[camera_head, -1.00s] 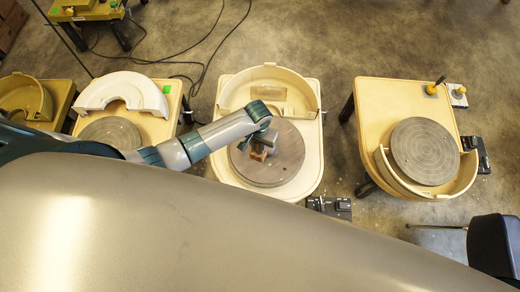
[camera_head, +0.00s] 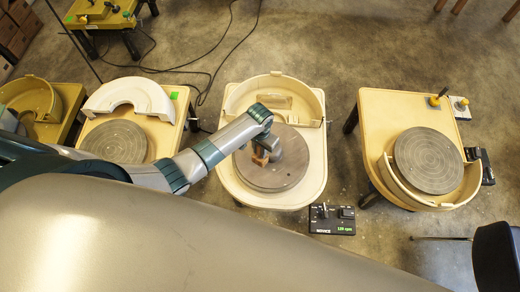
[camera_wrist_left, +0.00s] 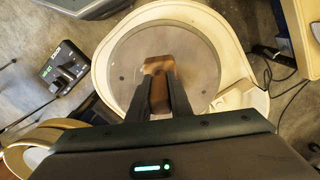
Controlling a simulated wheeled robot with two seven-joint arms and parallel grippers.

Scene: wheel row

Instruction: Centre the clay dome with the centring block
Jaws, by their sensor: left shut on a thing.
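My left gripper (camera_head: 262,149) is shut on a brown centring block (camera_head: 260,158), low over the round grey wheel head (camera_head: 276,180) of the middle wheel. In the left wrist view, the block (camera_wrist_left: 158,65) sits between the two dark fingers of my gripper (camera_wrist_left: 160,85), near the middle of the wheel head (camera_wrist_left: 205,70). I cannot make out the clay dome as a separate thing; the gripper and block cover that part of the disc. Whether the block touches clay cannot be told. My right gripper is not in view.
A cream splash pan (camera_head: 240,98) curves behind the wheel head. A black control box (camera_head: 332,220) with a green readout stands in front. Other wheels stand left (camera_head: 115,142) and right (camera_head: 428,160). A black seat-like object (camera_head: 497,250) is at the lower right edge.

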